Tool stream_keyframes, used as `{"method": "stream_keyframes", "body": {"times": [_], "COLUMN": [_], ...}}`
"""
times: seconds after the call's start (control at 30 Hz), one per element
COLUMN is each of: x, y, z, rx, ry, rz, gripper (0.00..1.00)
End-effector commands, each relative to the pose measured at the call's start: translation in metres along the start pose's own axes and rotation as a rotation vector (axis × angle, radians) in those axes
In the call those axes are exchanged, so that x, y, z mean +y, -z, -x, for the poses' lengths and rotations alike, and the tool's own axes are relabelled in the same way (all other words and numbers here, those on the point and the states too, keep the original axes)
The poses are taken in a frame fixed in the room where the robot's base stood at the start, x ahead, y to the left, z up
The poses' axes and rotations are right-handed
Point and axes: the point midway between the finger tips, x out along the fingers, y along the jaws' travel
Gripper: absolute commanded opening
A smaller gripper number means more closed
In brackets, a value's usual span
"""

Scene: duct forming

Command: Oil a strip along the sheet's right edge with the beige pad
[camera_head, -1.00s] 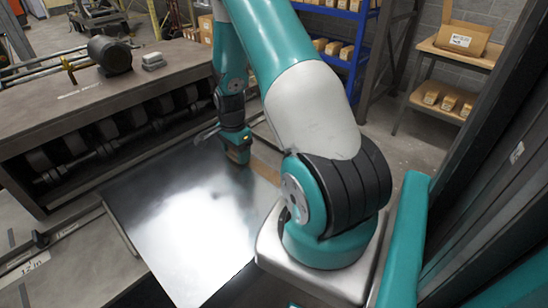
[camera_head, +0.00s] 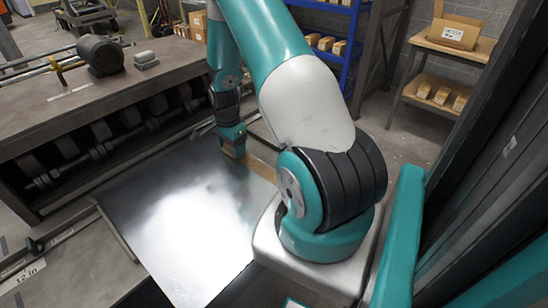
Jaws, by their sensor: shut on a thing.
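The sheet (camera_head: 180,210) is a shiny grey metal plate lying flat, with a bright glare across its middle. My gripper (camera_head: 233,152) points down at the sheet's far edge, near its far right corner. A small beige-brown piece, likely the beige pad (camera_head: 235,150), shows at the gripper's tip, and the gripper is shut on it. I cannot tell if the pad touches the sheet. My arm hides much of the sheet's right edge, and no oil can be made out clearly.
A brown strip (camera_head: 262,168) lies beside the sheet's far right, partly behind my arm. A heavy bench (camera_head: 60,120) with rollers stands at the left, holding a dark cylinder (camera_head: 100,56) and grey blocks (camera_head: 146,60). A shelf with cartons (camera_head: 440,75) stands at the back right.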

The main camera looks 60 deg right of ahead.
Motion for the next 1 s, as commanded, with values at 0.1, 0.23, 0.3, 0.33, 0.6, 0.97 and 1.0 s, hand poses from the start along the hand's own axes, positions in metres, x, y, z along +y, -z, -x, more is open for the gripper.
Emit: {"method": "stream_keyframes", "body": {"times": [0.1, 0.23, 0.3, 0.33, 0.6, 0.97, 1.0], "x": [0.004, 0.003, 0.004, 0.004, 0.004, 0.004, 0.004], "y": [-0.006, -0.007, -0.007, -0.007, -0.007, -0.008, -0.008], "z": [0.000, 0.017, 0.025, 0.028, 0.052, 0.077, 0.078], "rx": [-0.001, 0.001, 0.000, 0.000, 0.000, 0.000, 0.000], "ry": [-0.002, 0.003, 0.001, 0.000, 0.000, 0.000, 0.000], "rz": [-0.006, -0.009, -0.009, -0.009, -0.008, -0.008, -0.007], "gripper": [0.37, 0.37, 0.37, 0.37, 0.37, 0.37, 0.37]}}
